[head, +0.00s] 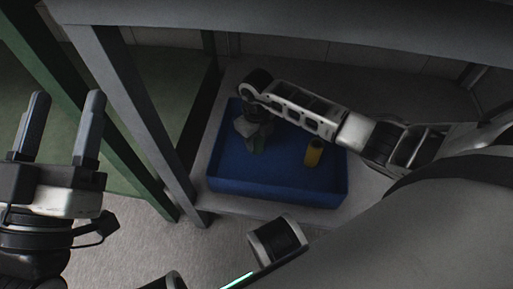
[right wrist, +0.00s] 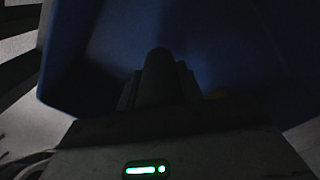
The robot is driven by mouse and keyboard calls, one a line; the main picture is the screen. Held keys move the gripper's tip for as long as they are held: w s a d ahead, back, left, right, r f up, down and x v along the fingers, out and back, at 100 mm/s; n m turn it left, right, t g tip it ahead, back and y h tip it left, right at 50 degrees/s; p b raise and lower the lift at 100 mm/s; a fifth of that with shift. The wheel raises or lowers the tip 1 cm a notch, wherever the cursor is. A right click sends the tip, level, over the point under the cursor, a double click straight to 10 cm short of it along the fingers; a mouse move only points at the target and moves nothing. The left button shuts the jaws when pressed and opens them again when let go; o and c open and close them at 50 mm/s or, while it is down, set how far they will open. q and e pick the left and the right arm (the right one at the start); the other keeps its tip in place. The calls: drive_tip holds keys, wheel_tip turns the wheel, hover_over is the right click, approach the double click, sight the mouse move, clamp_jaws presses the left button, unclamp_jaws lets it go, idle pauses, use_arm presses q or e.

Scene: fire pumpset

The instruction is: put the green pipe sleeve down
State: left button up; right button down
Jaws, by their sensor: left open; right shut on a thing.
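The green pipe sleeve (head: 260,145) shows as a small dark green piece under my right gripper (head: 252,136) in the head view. My right gripper points down into the blue tray and is shut on the sleeve. In the right wrist view the sleeve (right wrist: 160,72) is a dark rounded shape between the fingers, with the blue tray (right wrist: 95,60) behind it. I cannot tell whether the sleeve touches the tray floor. My left gripper (head: 62,128) is open and empty, far to the left of the tray.
The blue tray (head: 275,190) stands on a grey shelf (head: 207,150) under a grey beam. A yellow cylinder (head: 314,152) stands in its right part. Grey and green posts (head: 125,98) rise between my left gripper and the tray. The tray's front left floor looks clear.

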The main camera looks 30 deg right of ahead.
sight(256, 144)
drive_tip(key=shift+w+f, duration=0.25)
wheel_tip(256, 144, down, 3)
drive_tip(key=shift+w+f+b, duration=0.1)
drive_tip(key=shift+w+b, duration=0.05)
drive_tip(key=shift+b, duration=0.9)
use_arm(q)
drive_tip(key=r+m+h, duration=0.2)
drive_tip(key=s+r+m+h, duration=0.1)
drive_tip(key=m+h, duration=0.1)
drive_tip(key=shift+s+r+m+t, duration=0.1)
drive_tip(key=shift+r+m+t, duration=0.2)
drive_tip(key=shift+r+m, duration=0.1)
use_arm(e)
drive_tip(key=shift+d, duration=0.1)
drive_tip(key=shift+f, duration=0.15)
drive_tip(key=c, duration=0.9)
unclamp_jaws()
use_arm(q)
drive_tip(key=shift+d+r, duration=0.1)
